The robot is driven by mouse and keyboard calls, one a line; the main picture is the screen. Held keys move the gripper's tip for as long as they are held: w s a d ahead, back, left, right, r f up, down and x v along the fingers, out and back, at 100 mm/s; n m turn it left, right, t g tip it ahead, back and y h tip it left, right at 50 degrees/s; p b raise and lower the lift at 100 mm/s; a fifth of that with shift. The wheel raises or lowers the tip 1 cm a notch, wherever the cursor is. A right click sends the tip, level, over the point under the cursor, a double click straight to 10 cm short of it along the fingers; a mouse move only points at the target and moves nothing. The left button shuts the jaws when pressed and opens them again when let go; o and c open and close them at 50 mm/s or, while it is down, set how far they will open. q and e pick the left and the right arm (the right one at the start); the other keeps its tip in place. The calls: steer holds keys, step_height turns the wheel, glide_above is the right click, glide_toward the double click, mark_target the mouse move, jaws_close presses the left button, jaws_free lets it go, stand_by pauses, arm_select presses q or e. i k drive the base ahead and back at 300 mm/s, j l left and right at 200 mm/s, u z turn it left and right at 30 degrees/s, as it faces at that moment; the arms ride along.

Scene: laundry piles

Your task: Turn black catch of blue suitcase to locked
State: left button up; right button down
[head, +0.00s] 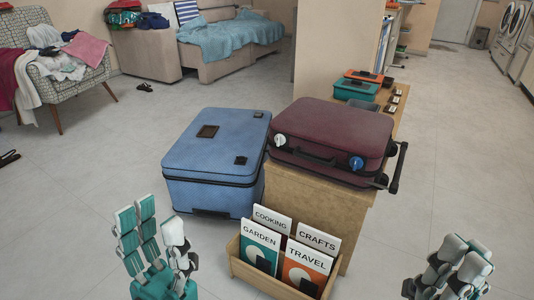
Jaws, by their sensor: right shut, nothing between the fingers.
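The blue suitcase (215,165) stands shut on the floor, left of a wooden cabinet. My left gripper (150,232) is open and empty, in front of the suitcase at lower left. My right gripper (455,260) is shut and empty at lower right, well away from the suitcase.
A maroon suitcase (335,130) with a white knob and a blue knob lies on the wooden cabinet (310,205). A wooden rack (255,275) of booklets stands in front, between my grippers. A laundry-covered armchair (75,90) stands farther back.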

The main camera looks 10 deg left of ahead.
mark_target(240, 159)
steer(key=i+j+z, duration=0.15)
steer(key=z, duration=0.25)
steer(key=i+j+z, duration=0.1)
steer(key=j+z, duration=0.55)
steer(key=z, duration=0.15)
steer(key=i+j+z, duration=0.1)
steer(key=j+z, duration=0.3)
steer(key=j, duration=2.2)
